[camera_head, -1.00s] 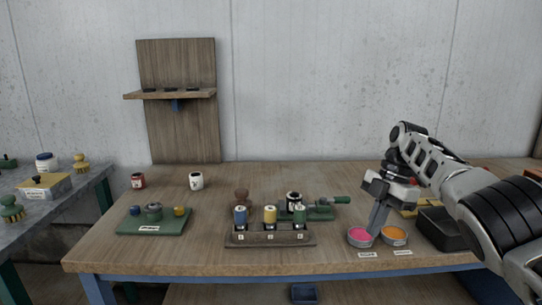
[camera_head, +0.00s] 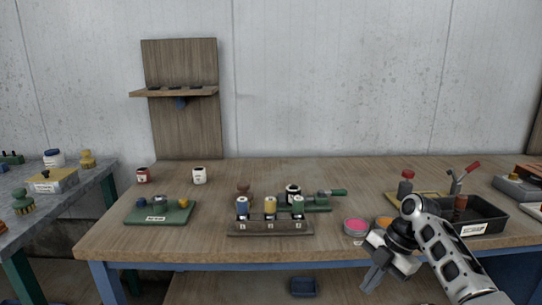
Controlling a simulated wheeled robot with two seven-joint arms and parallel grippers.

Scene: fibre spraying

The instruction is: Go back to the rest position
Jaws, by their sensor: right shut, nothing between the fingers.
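My right gripper (camera_head: 372,279) is shut and empty. It hangs at the front edge of the wooden table (camera_head: 200,240), with its fingers pointing down and a little left. My right arm comes in from the lower right and covers part of the table's front edge. A round dish of pink material (camera_head: 355,227) stands just behind and left of the gripper. A dish of orange material (camera_head: 384,223) beside it is partly hidden by my gripper. My left gripper is not in view.
A rack with several bottles (camera_head: 270,229) stands mid-table. A green tray (camera_head: 160,213) with small items is at the left. A wooden shelf board (camera_head: 185,110) stands behind. The table's middle back is clear.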

